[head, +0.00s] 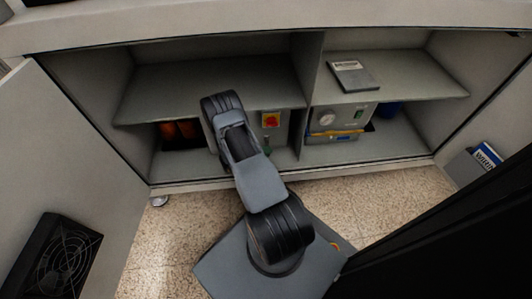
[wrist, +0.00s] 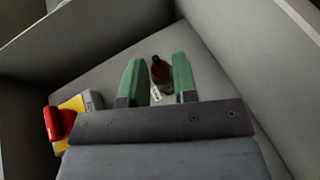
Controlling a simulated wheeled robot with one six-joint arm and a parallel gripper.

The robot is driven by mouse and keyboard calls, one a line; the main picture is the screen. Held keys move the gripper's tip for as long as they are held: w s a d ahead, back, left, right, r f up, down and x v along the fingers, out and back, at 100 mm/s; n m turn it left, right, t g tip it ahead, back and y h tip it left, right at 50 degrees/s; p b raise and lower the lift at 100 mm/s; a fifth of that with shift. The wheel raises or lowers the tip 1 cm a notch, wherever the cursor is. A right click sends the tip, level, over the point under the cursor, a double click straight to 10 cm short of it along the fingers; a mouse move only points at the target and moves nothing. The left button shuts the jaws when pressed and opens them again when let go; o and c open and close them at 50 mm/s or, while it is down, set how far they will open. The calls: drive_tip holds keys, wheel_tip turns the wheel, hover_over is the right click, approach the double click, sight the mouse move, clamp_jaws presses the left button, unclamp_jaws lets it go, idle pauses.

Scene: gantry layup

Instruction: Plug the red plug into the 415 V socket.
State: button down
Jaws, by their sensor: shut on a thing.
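My gripper (wrist: 158,62) has two green fingers, seen in the wrist view. It is shut on a dark reddish-black piece (wrist: 160,73), which looks like the red plug in shadow. A small pale, shiny part shows at its near end. In the head view my arm reaches into the lower left bay of the cabinet, and a bit of green shows beside it, below the red-and-yellow switch (head: 271,119). In the wrist view this switch (wrist: 62,122) sits on a grey box to the left of my fingers, apart from them. I cannot make out the 415 V socket in either view.
The cabinet shelf (head: 205,88) lies above my arm, and a divider (head: 309,100) stands to the right. Dark orange items (head: 180,132) lie at the left.

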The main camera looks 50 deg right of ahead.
drive_tip(key=shift+w+d+b, duration=0.6)
drive_tip(key=shift+w+d, duration=0.2)
drive_tip(key=shift+w, duration=0.2)
drive_tip(key=c, duration=0.8)
unclamp_jaws()
drive_tip(key=p+v, duration=0.4)
drive_tip(key=v, duration=0.9)
drive_tip(key=shift+a+p, duration=0.3)
drive_tip(key=shift+a, duration=0.05)
drive_tip(key=shift+r, duration=0.15)
